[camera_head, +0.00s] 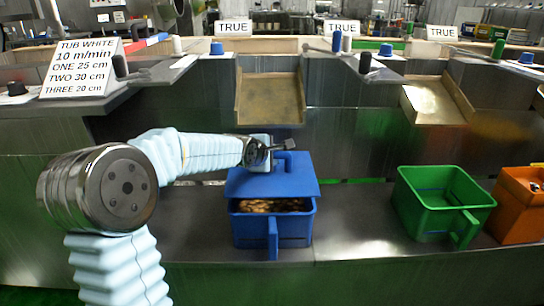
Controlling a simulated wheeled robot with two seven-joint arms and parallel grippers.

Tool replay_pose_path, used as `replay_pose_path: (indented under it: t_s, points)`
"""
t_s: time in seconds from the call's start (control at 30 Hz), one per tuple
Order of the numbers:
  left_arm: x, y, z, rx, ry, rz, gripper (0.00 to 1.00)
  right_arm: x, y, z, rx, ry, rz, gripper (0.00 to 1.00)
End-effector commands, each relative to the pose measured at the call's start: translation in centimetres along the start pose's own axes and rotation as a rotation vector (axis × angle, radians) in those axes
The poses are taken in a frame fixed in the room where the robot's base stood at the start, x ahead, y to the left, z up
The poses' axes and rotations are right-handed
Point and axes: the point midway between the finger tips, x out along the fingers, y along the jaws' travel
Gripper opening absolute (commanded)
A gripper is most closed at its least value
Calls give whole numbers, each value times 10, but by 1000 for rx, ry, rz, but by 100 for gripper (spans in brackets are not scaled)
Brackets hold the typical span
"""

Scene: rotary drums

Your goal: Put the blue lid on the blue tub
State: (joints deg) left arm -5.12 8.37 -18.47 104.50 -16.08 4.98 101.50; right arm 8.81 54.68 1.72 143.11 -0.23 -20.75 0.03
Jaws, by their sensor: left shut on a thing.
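The blue tub (255,229) stands on the grey bench in the middle of the view, with brown pieces inside and a handle at its front. The blue lid (270,186) is over the back part of the tub, tilted, with the front of the opening uncovered. Whether the lid touches the tub's rim all along the back I cannot tell. My left gripper (283,152) is shut on the lid's raised handle, above the lid. The fingertips are small and partly hidden. My right gripper is not in view.
A green tub (422,198) and an orange tub (516,212) stand on the bench to the right. A metal chute (270,98) is behind the blue tub. A text sign (80,68) is at the left. The bench between the blue and green tubs is clear.

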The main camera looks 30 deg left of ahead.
Motion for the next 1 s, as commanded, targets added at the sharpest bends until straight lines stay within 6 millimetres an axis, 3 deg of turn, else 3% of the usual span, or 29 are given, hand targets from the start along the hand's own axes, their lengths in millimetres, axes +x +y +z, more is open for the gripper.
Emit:
replay_pose_path:
  t_s: [0.2,0.7,1.0]
  points:
    - [1,-1,0,0,-2,1,0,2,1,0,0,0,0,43]
    - [23,-36,-9,0,-1,0,0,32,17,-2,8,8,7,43]
    - [29,-46,-12,0,-1,0,0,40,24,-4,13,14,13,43]
